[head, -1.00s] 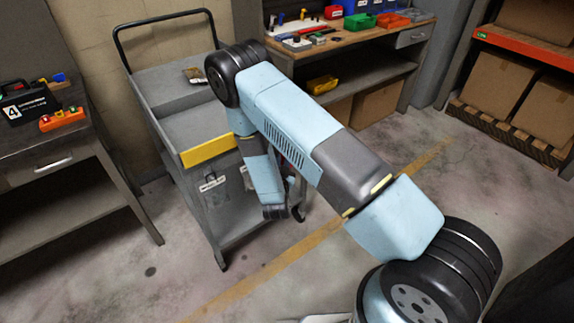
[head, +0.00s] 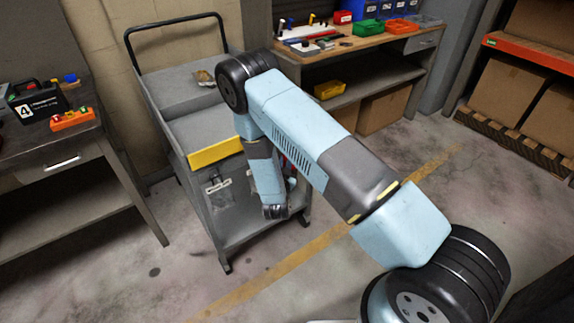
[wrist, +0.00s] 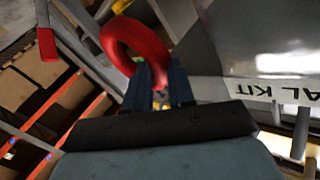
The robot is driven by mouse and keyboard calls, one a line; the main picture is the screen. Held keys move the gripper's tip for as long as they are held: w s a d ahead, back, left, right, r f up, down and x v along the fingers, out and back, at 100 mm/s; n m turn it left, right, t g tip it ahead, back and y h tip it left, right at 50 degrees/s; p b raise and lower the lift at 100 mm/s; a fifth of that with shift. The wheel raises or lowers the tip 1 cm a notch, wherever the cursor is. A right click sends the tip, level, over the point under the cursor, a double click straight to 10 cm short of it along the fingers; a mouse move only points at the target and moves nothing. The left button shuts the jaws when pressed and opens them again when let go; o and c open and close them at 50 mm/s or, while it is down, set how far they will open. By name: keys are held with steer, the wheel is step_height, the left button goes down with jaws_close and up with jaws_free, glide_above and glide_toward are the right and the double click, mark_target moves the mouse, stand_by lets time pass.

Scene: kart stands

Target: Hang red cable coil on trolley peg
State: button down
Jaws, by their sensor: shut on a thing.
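A red cable coil (wrist: 137,42) shows in the wrist view as a thick ring. It stands out beyond the fingertips of my gripper (wrist: 158,80). The fingers are shut on its near end, and the ring looks free of other things there. In the head view, the grey trolley (head: 205,127) stands left of the middle, with a black handle and a yellow front strip. My arm reaches across its right side. My gripper and the coil cannot be made out clearly there, behind my arm. I cannot make out the peg for sure in either view.
A workbench (head: 72,165) with a black case (head: 38,103) stands at the left. Another bench (head: 375,45) with coloured bins stands behind the trolley. Cardboard boxes (head: 515,90) sit on a rack at the right. The floor in front is clear.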

stand_by(0.4)
steer(key=c, duration=0.9)
jaws_free()
steer(key=s, duration=0.4)
steer(key=s+a, duration=0.1)
steer(key=s, duration=0.8)
steer(key=shift+s+a, duration=0.25)
steer(key=shift+s, duration=0.1)
steer(key=shift+s, duration=0.1)
